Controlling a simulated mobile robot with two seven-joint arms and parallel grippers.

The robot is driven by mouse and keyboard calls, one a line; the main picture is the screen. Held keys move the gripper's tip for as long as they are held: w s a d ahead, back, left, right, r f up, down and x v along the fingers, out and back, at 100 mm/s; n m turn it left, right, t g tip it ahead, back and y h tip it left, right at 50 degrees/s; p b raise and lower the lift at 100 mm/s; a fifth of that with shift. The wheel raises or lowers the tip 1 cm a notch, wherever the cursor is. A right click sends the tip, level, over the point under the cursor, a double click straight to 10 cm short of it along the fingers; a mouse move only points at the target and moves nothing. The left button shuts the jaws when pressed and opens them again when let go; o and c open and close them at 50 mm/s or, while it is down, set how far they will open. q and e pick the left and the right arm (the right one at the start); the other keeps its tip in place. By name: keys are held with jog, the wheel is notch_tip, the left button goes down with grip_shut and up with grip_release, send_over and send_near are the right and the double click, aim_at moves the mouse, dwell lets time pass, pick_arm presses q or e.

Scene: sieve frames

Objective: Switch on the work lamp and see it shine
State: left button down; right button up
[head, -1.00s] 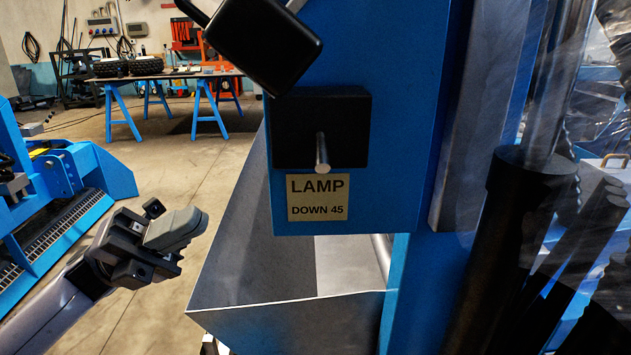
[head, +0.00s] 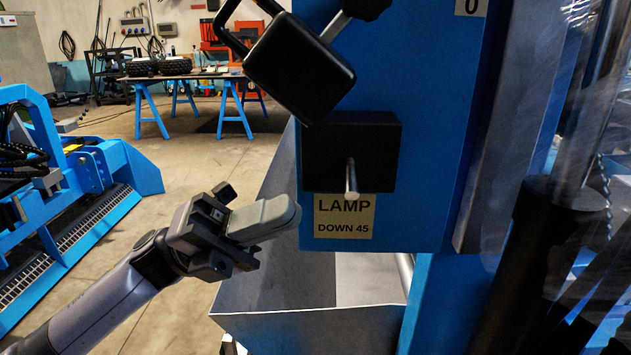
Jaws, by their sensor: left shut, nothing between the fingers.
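The work lamp (head: 300,68) is a black box-shaped head on a bracket at the top of the blue panel (head: 430,130), tilted; I see no light from it. Below it is a black switch box (head: 350,135) with a short metal lever (head: 351,180) that points out and down. A label (head: 344,216) under it reads "LAMP DOWN 45". My left gripper (head: 290,214) is shut and empty, its fingertips just left of the label and lower than the lever, apart from the lever in the picture. My right gripper is not in view.
A grey metal bin (head: 270,290) stands under the panel. A dark cylinder (head: 545,240) and clear sheeting are at the right. A blue machine (head: 80,190) stands at the left, and a table (head: 185,78) with blue legs at the back. Open floor lies between.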

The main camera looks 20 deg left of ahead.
aim_at(351, 177)
pick_arm(q)
jog(key=p+x, duration=0.1)
jog(key=x, duration=0.4)
jog(key=shift+d, duration=0.1)
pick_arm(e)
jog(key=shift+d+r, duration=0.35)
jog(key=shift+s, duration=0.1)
